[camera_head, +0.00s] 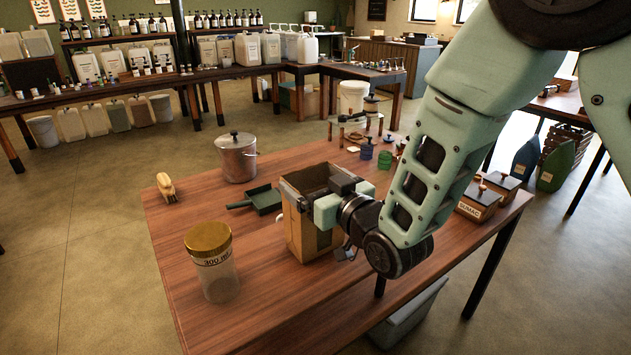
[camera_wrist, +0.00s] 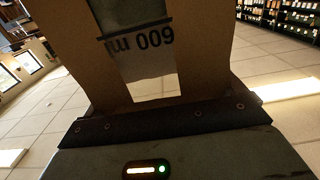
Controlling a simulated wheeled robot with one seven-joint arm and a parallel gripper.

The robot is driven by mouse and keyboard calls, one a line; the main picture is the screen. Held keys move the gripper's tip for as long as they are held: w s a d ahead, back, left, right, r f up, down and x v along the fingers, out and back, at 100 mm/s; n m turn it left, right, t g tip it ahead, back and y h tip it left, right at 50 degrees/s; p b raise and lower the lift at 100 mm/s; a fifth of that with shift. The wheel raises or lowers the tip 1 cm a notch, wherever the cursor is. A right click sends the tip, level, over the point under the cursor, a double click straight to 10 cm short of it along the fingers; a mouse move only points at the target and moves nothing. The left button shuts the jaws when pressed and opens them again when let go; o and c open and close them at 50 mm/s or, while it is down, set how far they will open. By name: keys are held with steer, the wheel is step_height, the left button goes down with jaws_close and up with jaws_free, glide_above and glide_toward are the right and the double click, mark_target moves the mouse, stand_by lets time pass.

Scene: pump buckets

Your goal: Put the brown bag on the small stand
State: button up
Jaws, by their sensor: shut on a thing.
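The brown bag (camera_head: 308,236) is an open-topped, upright paper bag near the middle of the wooden table. My gripper (camera_head: 322,197) is shut on it near its upper part. I cannot tell whether its base touches the table. In the wrist view the brown bag (camera_wrist: 205,70) fills the middle, with a clear window and upside-down "600 ml" print, above the dark gripper edge (camera_wrist: 165,125). A small wooden stand (camera_head: 353,122) appears at the table's far side, behind the bag, with small items around it. My arm hides part of the table to the right.
The table (camera_head: 255,315) also holds a gold-lidded jar (camera_head: 218,275) at front left, a metal pot (camera_head: 237,160), a green scoop (camera_head: 262,200) and a wooden brush (camera_head: 168,187). Small blue and green jars (camera_head: 385,160) stand behind the bag. Labelled boxes (camera_head: 478,203) stand at right.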

steer(key=shift+f, duration=0.1)
steer(key=o, duration=1.4)
steer(key=shift+o, duration=0.2)
steer(key=shift+s+d, duration=0.25)
steer(key=shift+s, duration=0.05)
steer(key=s+d+f+g+h, duration=0.1)
steer(key=s+d+g+h, duration=0.2)
steer(key=s, duration=0.7)
steer(key=s+d+f+g+h+b, duration=0.1)
steer(key=s+d+f+g+h, duration=0.1)
steer(key=s+d+g, duration=0.4)
steer(key=s+d+f+g+h+b, duration=0.1)
steer(key=s+d+g+h, duration=0.3)
steer(key=s, duration=1)
steer(key=shift+d+f+n+g, duration=0.15)
steer(key=shift+d+n+g, duration=0.25)
steer(key=shift+g, duration=0.6)
steer(key=shift+a, duration=0.1)
